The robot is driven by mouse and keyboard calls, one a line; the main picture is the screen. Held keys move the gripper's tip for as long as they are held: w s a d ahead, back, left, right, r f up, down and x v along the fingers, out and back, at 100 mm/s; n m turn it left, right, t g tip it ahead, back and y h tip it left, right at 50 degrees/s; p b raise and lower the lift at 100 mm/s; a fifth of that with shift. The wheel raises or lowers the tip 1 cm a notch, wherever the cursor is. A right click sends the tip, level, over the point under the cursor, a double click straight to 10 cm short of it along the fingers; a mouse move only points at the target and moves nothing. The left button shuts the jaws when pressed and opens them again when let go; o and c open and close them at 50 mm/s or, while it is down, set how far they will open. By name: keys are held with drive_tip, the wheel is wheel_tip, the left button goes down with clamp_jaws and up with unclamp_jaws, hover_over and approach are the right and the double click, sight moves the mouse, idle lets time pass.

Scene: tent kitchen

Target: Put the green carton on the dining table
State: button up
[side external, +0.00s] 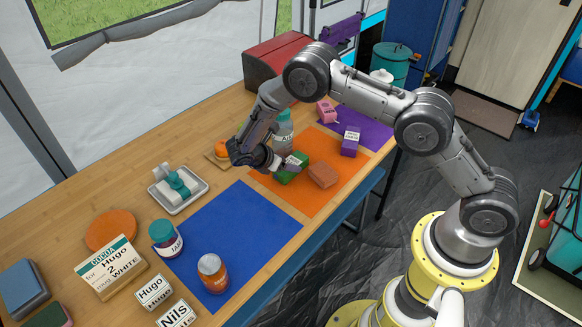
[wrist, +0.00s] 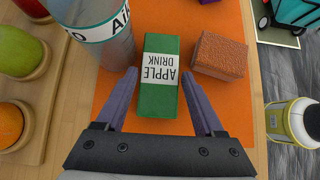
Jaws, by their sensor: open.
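The green carton (wrist: 159,102), labelled "APPLE DRINK", lies on the orange mat (wrist: 235,115). In the side view the carton (side external: 284,179) is partly covered by my gripper (side external: 287,166). In the wrist view my gripper (wrist: 159,74) is open, with one purple finger to each side of the carton and visible gaps between. The fingers do not grip it. The wooden table (side external: 130,205) runs under the mats; I cannot tell whether it is the dining table.
A brown block (wrist: 220,56) lies close to the carton's right. A clear labelled container (wrist: 97,35) stands close on its left, near a fruit board (wrist: 58,85). A purple carton (side external: 350,142) is behind the block. The blue mat (side external: 225,235) has bare room.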

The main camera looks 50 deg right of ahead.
sight(298, 158)
drive_tip(key=x, duration=0.3)
drive_tip(key=shift+r, duration=0.1)
clamp_jaws()
drive_tip(key=shift+r, duration=0.15)
